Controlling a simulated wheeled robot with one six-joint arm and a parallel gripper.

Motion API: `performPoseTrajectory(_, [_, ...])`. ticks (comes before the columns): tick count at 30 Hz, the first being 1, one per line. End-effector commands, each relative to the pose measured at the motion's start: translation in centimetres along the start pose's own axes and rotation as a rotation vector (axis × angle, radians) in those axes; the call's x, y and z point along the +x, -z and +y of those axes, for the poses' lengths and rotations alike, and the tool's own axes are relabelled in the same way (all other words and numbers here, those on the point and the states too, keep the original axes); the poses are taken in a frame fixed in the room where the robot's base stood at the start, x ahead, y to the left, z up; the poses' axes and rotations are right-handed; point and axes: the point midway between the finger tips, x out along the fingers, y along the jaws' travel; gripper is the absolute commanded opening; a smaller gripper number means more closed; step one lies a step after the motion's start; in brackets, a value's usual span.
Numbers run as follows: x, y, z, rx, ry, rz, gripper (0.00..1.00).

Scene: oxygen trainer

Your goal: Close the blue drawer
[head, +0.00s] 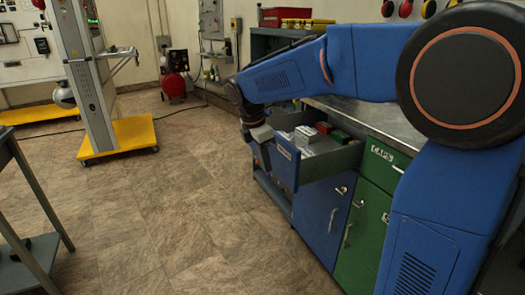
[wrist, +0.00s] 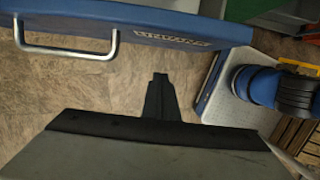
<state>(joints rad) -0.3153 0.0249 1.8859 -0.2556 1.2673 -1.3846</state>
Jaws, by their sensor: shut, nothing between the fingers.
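The blue drawer (head: 283,169) is pulled out from the cabinet in the head view, with white, red and green items inside. In the wrist view its blue front (wrist: 200,32) runs across the top, with a silver bar handle (wrist: 70,50) at the left and a label at the right. My gripper (head: 265,158) points down just outside the drawer front. Its fingers (wrist: 158,78) are together and empty, a little short of the front in the wrist picture. I cannot tell whether they touch it.
Blue and green cabinet doors (head: 322,218) stand below the grey worktop (head: 380,122); a green drawer is labelled CAPS (head: 380,157). A red compressor (head: 174,78) and a yellow-based stand (head: 125,135) are farther back. A table edge is at left. The tiled floor before the drawer is clear.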

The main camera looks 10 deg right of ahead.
Motion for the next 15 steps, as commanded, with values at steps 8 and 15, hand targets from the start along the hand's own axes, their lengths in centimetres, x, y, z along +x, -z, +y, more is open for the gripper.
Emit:
performPoseTrajectory(8, [0.9,-3.1,0.0,0.003,-0.001,0.0,0.0])
performPoseTrajectory(15, [1.1,-3.9,0.0,0.0,-0.001,0.0,0.0])
